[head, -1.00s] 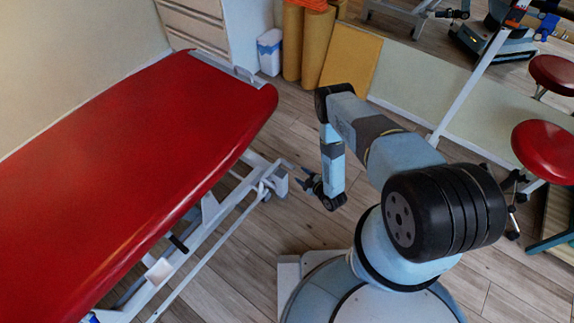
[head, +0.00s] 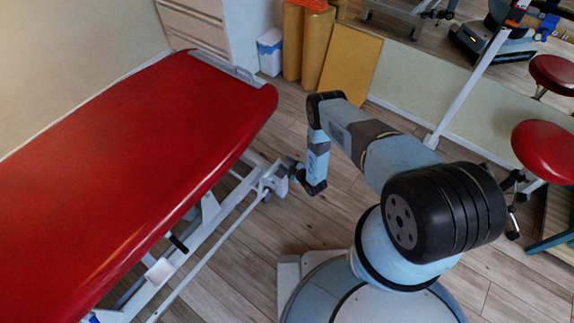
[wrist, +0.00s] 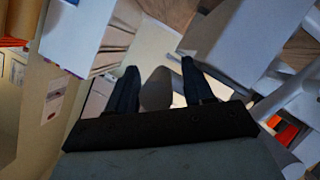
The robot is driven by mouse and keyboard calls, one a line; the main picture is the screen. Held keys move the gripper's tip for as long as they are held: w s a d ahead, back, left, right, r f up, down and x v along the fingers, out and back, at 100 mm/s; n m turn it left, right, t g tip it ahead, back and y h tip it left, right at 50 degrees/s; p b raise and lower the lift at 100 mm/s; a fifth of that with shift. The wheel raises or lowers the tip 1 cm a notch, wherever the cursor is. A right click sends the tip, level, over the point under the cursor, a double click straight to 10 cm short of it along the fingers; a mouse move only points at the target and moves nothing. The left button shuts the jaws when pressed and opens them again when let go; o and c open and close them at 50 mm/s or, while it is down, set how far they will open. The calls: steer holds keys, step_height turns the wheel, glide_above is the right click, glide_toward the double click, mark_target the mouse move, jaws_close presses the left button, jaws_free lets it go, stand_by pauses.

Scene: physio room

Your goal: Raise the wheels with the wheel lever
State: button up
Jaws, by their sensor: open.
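The red treatment table (head: 120,140) fills the left of the head view, on a white metal frame (head: 215,208). A white block-like frame part (wrist: 245,40) is just right of the fingers. A short black handle (head: 178,243) sticks out further along the frame.
A white bin (head: 270,52), yellow rolls (head: 300,45) and a yellow board (head: 350,62) stand by the wall beyond the table's end. A red stool (head: 547,150) stands at the right. Wooden floor (head: 240,265) is free between the table and my base.

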steer(key=shift+c, duration=0.3)
jaws_close()
steer(key=shift+a, duration=0.1)
